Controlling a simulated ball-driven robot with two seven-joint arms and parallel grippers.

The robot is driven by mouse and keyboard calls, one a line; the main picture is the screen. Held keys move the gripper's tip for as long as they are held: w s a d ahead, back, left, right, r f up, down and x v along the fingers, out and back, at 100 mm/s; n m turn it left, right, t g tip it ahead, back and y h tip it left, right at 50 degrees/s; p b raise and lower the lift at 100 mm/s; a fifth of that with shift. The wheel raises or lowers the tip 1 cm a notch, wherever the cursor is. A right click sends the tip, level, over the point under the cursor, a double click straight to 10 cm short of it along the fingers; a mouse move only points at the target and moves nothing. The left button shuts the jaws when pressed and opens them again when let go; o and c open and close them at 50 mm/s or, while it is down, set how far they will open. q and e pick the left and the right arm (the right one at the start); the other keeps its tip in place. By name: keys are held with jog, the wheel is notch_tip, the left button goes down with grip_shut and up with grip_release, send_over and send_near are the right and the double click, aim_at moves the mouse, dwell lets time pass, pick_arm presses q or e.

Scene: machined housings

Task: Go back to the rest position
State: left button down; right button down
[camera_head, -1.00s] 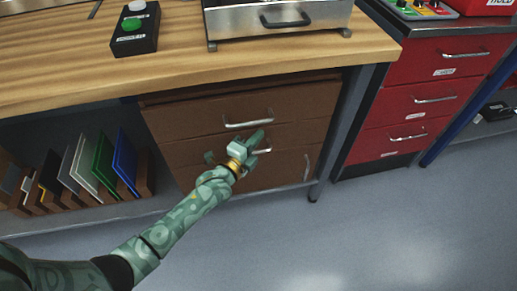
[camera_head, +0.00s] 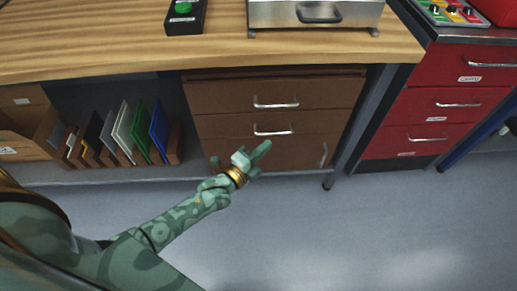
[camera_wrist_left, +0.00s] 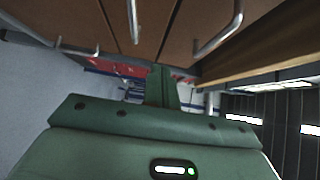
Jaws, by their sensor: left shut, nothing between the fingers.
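My left gripper (camera_head: 262,149) is in front of the lower part of the brown drawer cabinet (camera_head: 225,95) in the head view. Its fingers are together and hold nothing. In the left wrist view the shut fingers (camera_wrist_left: 161,88) point away from the camera, with drawer fronts and metal handles (camera_wrist_left: 222,32) above them. The gripper appears apart from the handles. My right gripper is not in view.
A wooden workbench (camera_head: 120,50) with a black button box (camera_head: 185,18) and a metal case (camera_head: 345,14) stands above the cabinet. Upright panels (camera_head: 140,130) stand on a shelf at left. A red cabinet (camera_head: 430,105) is at right. The grey floor (camera_head: 370,230) is clear.

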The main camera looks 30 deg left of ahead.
pick_arm(q)
jog(key=shift+s+a, duration=0.1)
jog(key=shift+s, duration=0.5)
jog(key=shift+f, duration=0.1)
